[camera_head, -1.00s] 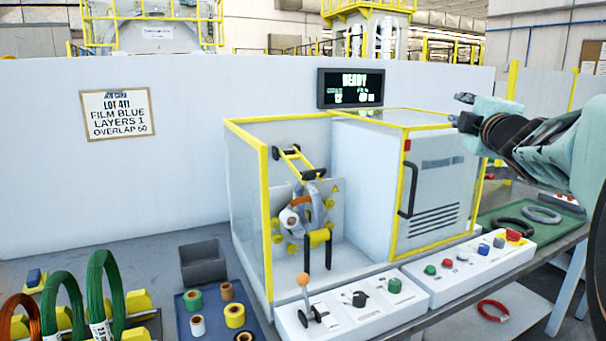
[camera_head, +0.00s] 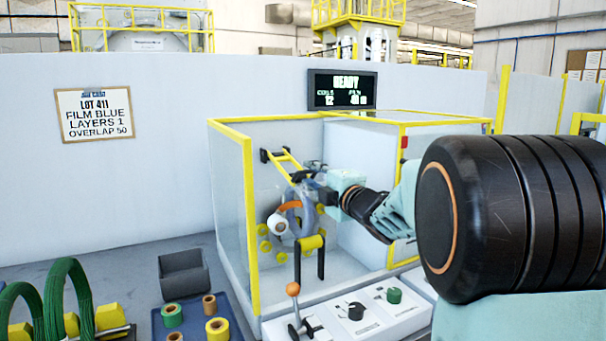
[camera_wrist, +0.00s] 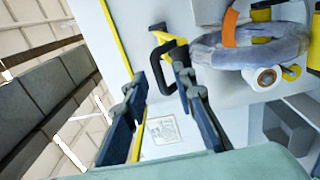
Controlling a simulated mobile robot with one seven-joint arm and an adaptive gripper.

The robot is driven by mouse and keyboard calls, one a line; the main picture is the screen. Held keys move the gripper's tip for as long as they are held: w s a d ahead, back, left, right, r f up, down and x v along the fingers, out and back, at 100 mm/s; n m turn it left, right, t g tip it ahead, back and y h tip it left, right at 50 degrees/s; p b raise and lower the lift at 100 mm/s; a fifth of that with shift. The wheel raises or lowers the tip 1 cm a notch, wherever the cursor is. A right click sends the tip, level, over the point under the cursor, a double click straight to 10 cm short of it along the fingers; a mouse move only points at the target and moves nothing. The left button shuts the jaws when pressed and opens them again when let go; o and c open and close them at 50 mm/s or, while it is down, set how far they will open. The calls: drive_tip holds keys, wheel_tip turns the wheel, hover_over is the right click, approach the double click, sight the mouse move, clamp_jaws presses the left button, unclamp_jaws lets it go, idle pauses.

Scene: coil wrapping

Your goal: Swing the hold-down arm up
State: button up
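The hold-down arm (camera_head: 284,163), a yellow frame with black end bars, sits in the open wrapping bay above the grey coil (camera_head: 308,222). In the wrist view, its black handle and yellow part (camera_wrist: 168,46) show just beyond my fingertips, apart from them as far as I can tell. My gripper (camera_head: 306,188) is beside the arm's lower right end in the head view and hides part of it. The coil, with an orange band, also shows in the wrist view (camera_wrist: 205,52).
A white film roll (camera_head: 277,224) is beside the coil. The bay has yellow-edged clear panels (camera_head: 231,200) on the left. A control box with an orange-knobbed lever (camera_head: 293,290) stands in front. The display (camera_head: 342,89) reads READY.

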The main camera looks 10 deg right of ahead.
drive_tip(key=shift+x, duration=1.35)
drive_tip(key=shift+c, duration=0.4)
clamp_jaws()
